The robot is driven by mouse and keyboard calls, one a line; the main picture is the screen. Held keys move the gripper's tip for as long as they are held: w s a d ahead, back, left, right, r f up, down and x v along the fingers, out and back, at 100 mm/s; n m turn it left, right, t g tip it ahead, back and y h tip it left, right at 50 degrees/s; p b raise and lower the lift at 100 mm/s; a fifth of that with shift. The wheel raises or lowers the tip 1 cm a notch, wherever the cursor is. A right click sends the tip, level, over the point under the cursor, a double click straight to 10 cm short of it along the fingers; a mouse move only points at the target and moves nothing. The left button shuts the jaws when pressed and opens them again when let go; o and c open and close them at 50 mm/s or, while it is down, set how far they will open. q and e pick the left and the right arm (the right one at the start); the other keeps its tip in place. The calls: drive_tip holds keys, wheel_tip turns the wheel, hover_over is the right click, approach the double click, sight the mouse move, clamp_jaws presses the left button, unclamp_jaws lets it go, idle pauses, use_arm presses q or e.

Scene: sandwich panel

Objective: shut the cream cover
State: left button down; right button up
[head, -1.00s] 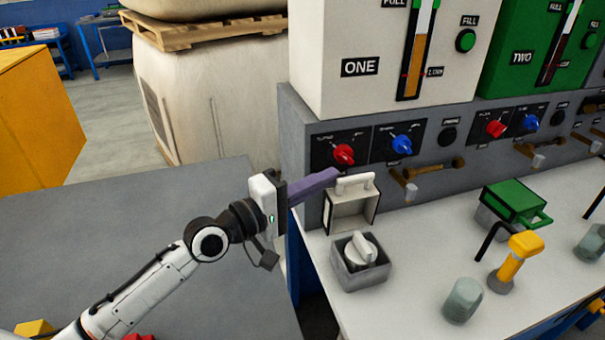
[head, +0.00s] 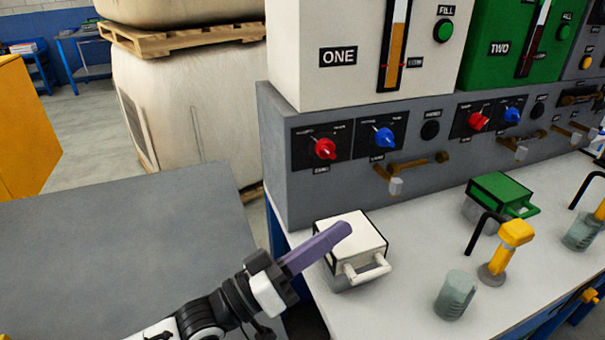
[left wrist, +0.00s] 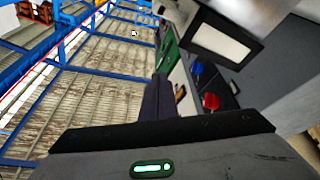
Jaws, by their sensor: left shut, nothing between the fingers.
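The cream cover (head: 352,232) lies down over its box on the white bench top in the head view. Its top is about level, its handle (head: 368,268) points to the front, and the dial under it is hidden. My left gripper (head: 338,232) is shut and empty. Its purple fingers reach over the cover's top from the left; I cannot tell whether they touch it. In the left wrist view the shut fingers (left wrist: 158,97) point away from the camera. My right gripper is not in view.
Behind the cover stands a grey panel with a red knob (head: 324,148) and a blue knob (head: 385,138). A grey table (head: 120,230) is at the left.

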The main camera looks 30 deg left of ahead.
use_arm(q)
drive_tip(key=shift+s+d+f+m, duration=0.15)
drive_tip(key=shift+s+d+f, duration=0.2)
drive_tip(key=shift+f, duration=0.15)
drive_tip(key=shift+s+d+f+m, duration=0.2)
drive_tip(key=shift+d+f, duration=0.1)
drive_tip(key=shift+f, duration=0.2)
drive_tip(key=s+a, duration=0.7)
drive_tip(key=s, duration=0.4)
drive_tip(key=shift+f, duration=0.15)
drive_tip(key=shift+s, duration=0.15)
